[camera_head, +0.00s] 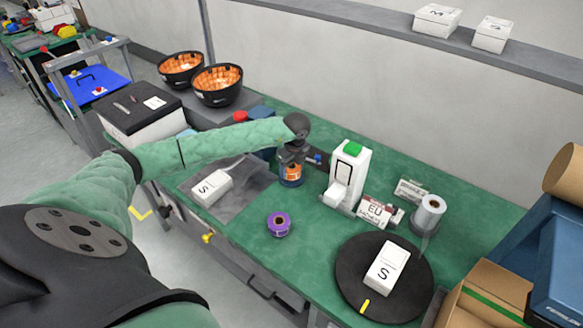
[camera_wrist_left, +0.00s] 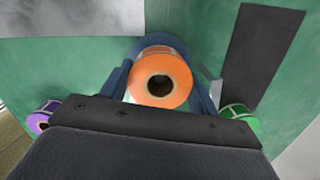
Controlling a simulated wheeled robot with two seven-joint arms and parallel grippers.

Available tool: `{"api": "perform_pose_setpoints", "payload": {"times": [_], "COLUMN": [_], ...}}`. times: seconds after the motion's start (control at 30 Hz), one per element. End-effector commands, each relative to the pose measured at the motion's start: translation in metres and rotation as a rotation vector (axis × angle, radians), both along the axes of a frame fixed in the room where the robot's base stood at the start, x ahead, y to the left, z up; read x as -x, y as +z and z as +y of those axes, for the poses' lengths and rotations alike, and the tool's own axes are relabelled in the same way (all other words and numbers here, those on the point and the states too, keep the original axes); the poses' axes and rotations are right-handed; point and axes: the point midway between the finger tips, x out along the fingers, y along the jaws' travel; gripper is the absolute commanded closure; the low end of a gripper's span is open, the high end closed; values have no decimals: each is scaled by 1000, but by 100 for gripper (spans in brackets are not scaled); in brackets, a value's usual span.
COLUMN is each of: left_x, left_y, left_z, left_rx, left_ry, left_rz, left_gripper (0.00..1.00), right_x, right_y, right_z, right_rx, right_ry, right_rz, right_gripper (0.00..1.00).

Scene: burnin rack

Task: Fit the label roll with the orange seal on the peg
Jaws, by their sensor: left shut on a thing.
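The label roll with the orange seal (camera_head: 291,174) is between the fingers of my left gripper (camera_head: 291,165), low over the green bench. In the left wrist view the orange roll (camera_wrist_left: 160,78) shows its ring face and dark core hole, with a blue finger of the gripper (camera_wrist_left: 164,88) on each side. The gripper is shut on it. I cannot tell whether the roll touches the bench. I cannot clearly pick out the peg. My right gripper is not in view.
A purple roll (camera_head: 279,224) lies nearer; a green roll (camera_wrist_left: 242,116) shows in the wrist view. A white device (camera_head: 347,178) stands right of the gripper.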

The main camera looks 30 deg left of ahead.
Motion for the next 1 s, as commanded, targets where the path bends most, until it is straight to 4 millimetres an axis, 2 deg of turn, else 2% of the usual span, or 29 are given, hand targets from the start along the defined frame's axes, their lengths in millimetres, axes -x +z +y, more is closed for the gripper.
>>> {"api": "perform_pose_setpoints", "payload": {"times": [0.6, 0.87, 0.9, 1.0], "left_x": [0, 0, 0, 0], "left_y": [-13, -13, -13, -13], "left_z": [0, 0, 0, 0], "left_rx": [0, 0, 0, 0], "left_ry": [0, 0, 0, 0], "left_rz": [0, 0, 0, 0], "left_gripper": [63, 63, 34, 14], "right_x": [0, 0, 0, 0], "right_y": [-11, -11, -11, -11], "right_z": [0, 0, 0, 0], "right_rx": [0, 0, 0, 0], "right_ry": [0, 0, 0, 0], "right_rz": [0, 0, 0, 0], "right_gripper": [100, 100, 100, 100]}}
